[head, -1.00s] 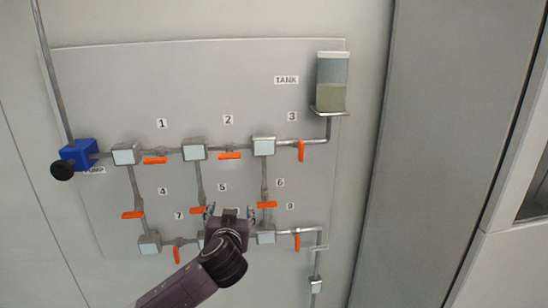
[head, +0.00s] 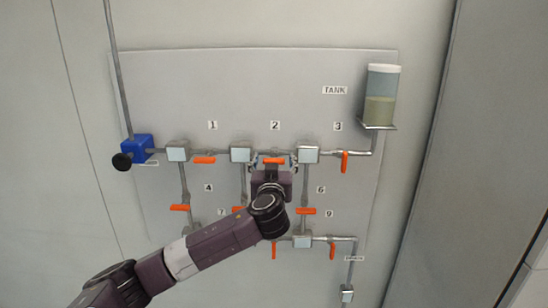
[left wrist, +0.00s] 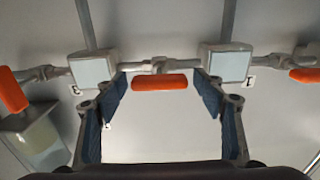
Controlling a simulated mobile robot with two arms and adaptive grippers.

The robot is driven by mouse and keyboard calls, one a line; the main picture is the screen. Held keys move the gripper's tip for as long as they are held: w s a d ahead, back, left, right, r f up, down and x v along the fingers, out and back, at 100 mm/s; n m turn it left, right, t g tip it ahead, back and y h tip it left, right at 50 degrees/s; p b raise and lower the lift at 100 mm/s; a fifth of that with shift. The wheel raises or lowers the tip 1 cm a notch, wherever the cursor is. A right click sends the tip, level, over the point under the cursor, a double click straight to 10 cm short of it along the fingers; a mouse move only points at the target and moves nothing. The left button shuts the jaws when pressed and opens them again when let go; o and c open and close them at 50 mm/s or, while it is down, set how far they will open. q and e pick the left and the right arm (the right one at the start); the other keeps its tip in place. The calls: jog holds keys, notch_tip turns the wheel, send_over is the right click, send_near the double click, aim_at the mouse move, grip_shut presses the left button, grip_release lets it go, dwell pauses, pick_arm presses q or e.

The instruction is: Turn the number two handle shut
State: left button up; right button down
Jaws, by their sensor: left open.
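The number two handle (head: 272,160) is an orange lever under the label 2 (head: 275,126). It lies level, along its horizontal pipe, between two square junction blocks. My left gripper (head: 272,169) is open in front of it, with one finger near each end. In the left wrist view, which looks upside down, the orange handle (left wrist: 159,82) shows between the tips of the spread blue-padded fingers (left wrist: 160,96). I see no contact; the exact depth gap is unclear. My right gripper is not in view.
The number one handle (head: 204,160) lies level to the left, and the number three handle (head: 345,161) hangs crosswise to the right. The blue pump (head: 137,148) and the tank (head: 381,97) flank the pipes. My left arm hides part of the lower pipes.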

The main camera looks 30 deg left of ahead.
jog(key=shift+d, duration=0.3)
pick_arm(q)
jog(key=c, duration=1.2)
jog(key=shift+w+d+f+m+b, duration=0.1)
jog(key=shift+f+m+b, duration=0.2)
jog(key=shift+m+b, duration=0.7)
jog(key=shift+r+m+b, duration=0.15)
jog(key=shift+m+b, duration=0.15)
jog(key=shift+m, duration=0.5)
jog(key=m+p, duration=0.1)
jog(key=m, duration=0.2)
jog(key=shift+r+m, duration=0.1)
jog(key=shift+m, duration=0.2)
jog(key=m+p, duration=0.2)
jog(key=m, duration=0.1)
jog(key=shift+d+m, duration=0.1)
jog(key=shift+m, duration=0.3)
jog(key=m+p, duration=0.2)
jog(key=m, duration=0.2)
jog(key=shift+p, duration=0.4)
jog(key=shift+w+f+m+p, duration=0.15)
jog(key=shift+m+p, duration=0.25)
jog(key=shift+m, duration=0.35)
jog(key=shift+s+f+m+p, duration=0.15)
jog(key=shift+m+p, duration=0.25)
jog(key=shift+m, duration=0.35)
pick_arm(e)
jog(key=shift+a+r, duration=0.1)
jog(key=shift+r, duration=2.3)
